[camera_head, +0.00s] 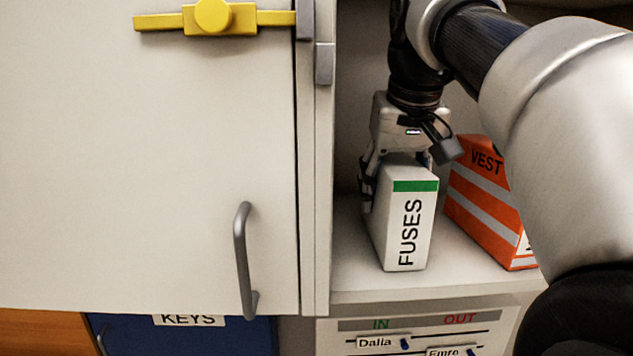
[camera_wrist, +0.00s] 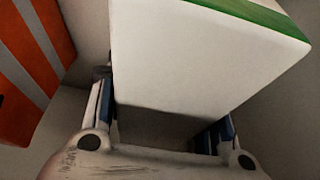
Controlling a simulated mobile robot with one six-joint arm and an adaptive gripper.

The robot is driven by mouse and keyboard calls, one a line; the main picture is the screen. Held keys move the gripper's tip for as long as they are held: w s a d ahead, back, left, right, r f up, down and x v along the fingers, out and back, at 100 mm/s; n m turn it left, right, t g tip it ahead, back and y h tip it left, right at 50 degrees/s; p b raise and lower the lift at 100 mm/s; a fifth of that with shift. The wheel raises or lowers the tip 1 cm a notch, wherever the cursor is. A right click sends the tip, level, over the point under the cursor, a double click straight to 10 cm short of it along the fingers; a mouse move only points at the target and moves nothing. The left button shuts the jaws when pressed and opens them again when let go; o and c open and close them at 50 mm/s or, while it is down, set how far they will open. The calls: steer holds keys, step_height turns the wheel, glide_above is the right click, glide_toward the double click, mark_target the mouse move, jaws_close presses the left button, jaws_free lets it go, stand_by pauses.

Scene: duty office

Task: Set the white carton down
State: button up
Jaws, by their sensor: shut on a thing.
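The white carton (camera_head: 409,222) has a green band and the word FUSES on its front. It stands upright in the open cabinet compartment, at or very close to the shelf (camera_head: 350,275); I cannot tell whether its base touches. My gripper (camera_head: 400,165) comes from above and is shut on the carton's upper part. In the wrist view the white carton (camera_wrist: 200,60) sits between the two fingers of my gripper (camera_wrist: 165,120), with its green edge at the top.
An orange and grey striped VEST box (camera_head: 480,205) stands just right of the carton and also shows in the wrist view (camera_wrist: 35,45). A closed cabinet door (camera_head: 140,160) with a grey handle is at left. An IN/OUT board (camera_head: 420,335) and a blue KEYS box (camera_head: 190,335) are below.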

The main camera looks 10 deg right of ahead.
steer(key=shift+s+r, duration=0.1)
steer(key=shift+s, duration=0.2)
steer(key=shift+w, duration=0.15)
steer(key=o, duration=1)
steer(key=shift+w+f, duration=0.2)
steer(key=shift+o, duration=1.4)
steer(key=shift+s, duration=0.25)
steer(key=shift+w, duration=0.15)
